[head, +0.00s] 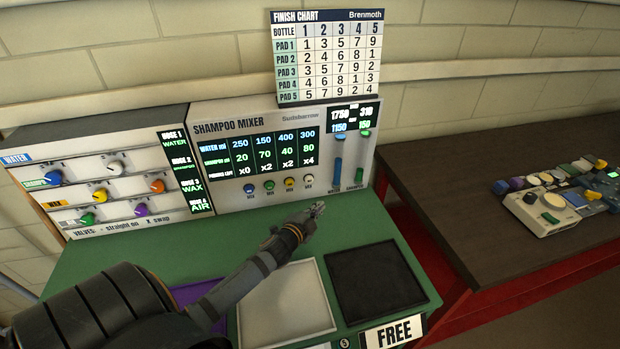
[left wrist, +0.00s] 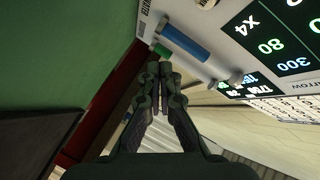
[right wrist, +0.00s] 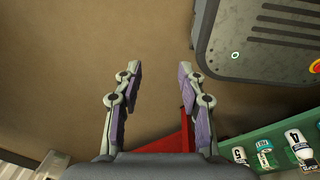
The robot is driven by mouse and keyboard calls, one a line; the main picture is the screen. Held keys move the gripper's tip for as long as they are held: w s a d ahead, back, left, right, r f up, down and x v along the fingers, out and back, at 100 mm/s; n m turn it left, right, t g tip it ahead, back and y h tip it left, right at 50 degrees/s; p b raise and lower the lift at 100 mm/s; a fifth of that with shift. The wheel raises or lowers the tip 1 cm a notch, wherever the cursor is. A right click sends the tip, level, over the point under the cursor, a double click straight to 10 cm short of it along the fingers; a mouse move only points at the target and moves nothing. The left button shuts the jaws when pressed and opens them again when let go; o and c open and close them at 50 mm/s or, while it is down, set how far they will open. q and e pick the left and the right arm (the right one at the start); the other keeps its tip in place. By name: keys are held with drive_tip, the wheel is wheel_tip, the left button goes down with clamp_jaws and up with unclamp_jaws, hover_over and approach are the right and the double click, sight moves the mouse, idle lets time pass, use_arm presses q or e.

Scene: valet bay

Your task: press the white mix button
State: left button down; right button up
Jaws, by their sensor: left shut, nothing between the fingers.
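The shampoo mixer (head: 230,165) stands at the back of the green bench. The white mix button (head: 308,179) is the rightmost in the row under its display, right of the yellow one. In the left wrist view a pale button (left wrist: 207,3), probably the white one, shows at the top edge. My left gripper (head: 318,208) is shut and empty, in front of and slightly below the white button, apart from it in the picture. Its closed fingertips (left wrist: 160,68) also show in the left wrist view. My right gripper (right wrist: 158,75) is open and empty, away from the mixer.
Blue (head: 249,189), green (head: 269,186) and yellow (head: 290,183) buttons sit left of the white one. Blue (head: 337,158) and green (head: 361,160) sliders are to its right. A valve panel (head: 75,180) stands left. White (head: 285,300) and black (head: 375,280) pads lie in front.

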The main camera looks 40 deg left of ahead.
sight(309, 179)
use_arm(q)
drive_tip(key=w+a+b, duration=0.2)
drive_tip(key=w+a, duration=0.4)
drive_tip(key=shift+a, duration=0.4)
use_arm(e)
drive_tip(key=shift+w+a+f, duration=0.2)
drive_tip(key=shift+w+f, duration=0.15)
drive_tip(key=shift+f, duration=0.25)
drive_tip(key=shift+w+a+f, duration=0.15)
drive_tip(key=shift+w+f, duration=0.15)
drive_tip(key=shift+f, duration=0.3)
use_arm(q)
drive_tip(key=shift+f, duration=0.1)
use_arm(e)
drive_tip(key=shift+d, duration=0.35)
use_arm(q)
drive_tip(key=shift+w+a, duration=0.1)
use_arm(e)
drive_tip(key=shift+a, duration=0.1)
use_arm(q)
drive_tip(key=shift+w+a+b, duration=0.2)
drive_tip(key=shift+a+b, duration=0.05)
drive_tip(key=shift+b, duration=0.1)
use_arm(e)
drive_tip(key=shift+a+f, duration=0.1)
drive_tip(key=shift+f, duration=0.05)
